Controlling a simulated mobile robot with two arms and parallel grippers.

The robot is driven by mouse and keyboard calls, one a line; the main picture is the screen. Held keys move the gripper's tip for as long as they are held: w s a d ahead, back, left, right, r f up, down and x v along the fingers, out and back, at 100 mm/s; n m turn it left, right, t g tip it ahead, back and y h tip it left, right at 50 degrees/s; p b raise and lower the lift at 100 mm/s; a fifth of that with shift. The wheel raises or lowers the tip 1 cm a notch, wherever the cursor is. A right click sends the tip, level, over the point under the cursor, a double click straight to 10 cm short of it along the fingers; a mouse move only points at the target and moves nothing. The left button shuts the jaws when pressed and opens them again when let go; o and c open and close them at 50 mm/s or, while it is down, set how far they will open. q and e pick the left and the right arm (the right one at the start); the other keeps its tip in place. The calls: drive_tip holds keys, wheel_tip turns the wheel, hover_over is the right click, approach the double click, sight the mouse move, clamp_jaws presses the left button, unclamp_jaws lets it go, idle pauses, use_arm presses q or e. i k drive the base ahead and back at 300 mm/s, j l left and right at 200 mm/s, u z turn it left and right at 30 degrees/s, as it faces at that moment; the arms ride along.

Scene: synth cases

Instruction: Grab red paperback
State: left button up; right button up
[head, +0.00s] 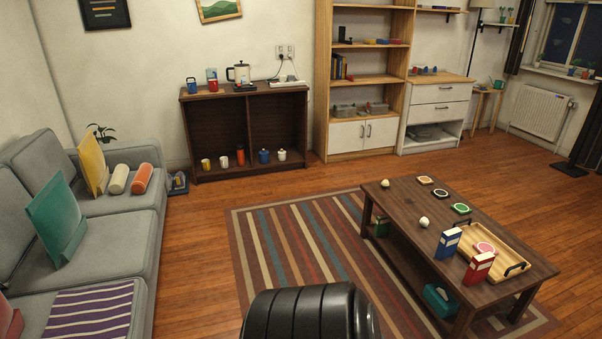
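A red paperback (478,268) stands upright on the dark wooden coffee table (400,211), near its front edge on the right. It stands by the left side of a wooden tray (517,252); I cannot tell whether they touch. A blue book (448,243) stands upright just behind and to the left of the red one. Neither of my grippers shows in the head view.
The tray has black handles and a pink round item near it. White balls and round coasters (461,208) lie on the table. A teal box (440,299) sits on its lower shelf. A striped rug (300,238) lies left of the table; a grey sofa (110,240) stands far left.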

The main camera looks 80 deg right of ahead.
sight(480, 265)
drive_tip(key=z, duration=3.95)
drive_tip(key=i+j, duration=0.2)
drive_tip(key=i, duration=0.4)
